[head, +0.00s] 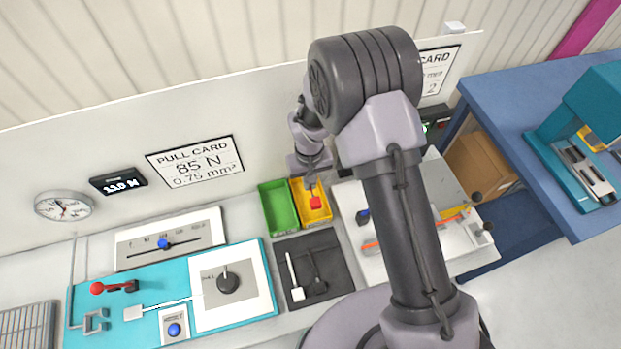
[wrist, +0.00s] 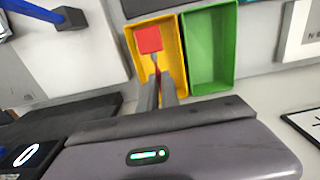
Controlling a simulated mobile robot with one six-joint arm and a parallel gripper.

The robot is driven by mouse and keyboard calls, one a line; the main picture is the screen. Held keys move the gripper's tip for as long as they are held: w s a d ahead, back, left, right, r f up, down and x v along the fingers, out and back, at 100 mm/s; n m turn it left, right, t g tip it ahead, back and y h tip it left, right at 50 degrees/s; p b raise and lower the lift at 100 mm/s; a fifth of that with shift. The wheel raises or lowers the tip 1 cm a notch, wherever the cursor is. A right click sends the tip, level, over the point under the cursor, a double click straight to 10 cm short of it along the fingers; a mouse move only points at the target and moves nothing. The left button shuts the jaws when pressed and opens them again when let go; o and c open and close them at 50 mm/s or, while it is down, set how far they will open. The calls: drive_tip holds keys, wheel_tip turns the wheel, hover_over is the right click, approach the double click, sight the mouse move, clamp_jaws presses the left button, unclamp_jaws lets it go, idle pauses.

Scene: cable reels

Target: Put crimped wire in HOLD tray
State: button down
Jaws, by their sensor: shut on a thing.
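My gripper (head: 311,184) is at the yellow tray (head: 317,221), with its fingers pointing down over it. In the wrist view, the fingers (wrist: 159,78) are shut on a thin piece with a red block at its end, which I take for the crimped wire (wrist: 150,40). The red block (head: 315,202) appears over or inside the yellow tray (wrist: 174,45); I cannot tell whether it touches the tray floor. The green tray (head: 279,208) stands directly beside the yellow one and looks empty in the wrist view (wrist: 210,50). No HOLD label is readable on either tray.
A dark mat (head: 318,277) with tools lies in front of the trays. A teal board (head: 95,328) with a dial and red-knobbed lever is at left. A display (head: 118,181) reads 110 N; the pull card (head: 195,162) reads 85 N. My arm hides part of the right bench.

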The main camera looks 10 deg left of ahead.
wheel_tip(320, 180, down, 6)
drive_tip(key=b, duration=0.2)
drive_tip(key=shift+s+r+b, duration=0.1)
drive_tip(key=shift+r+b, duration=0.05)
drive_tip(key=shift+b, duration=0.15)
drive_tip(key=shift+b, duration=0.4)
idle(0.4)
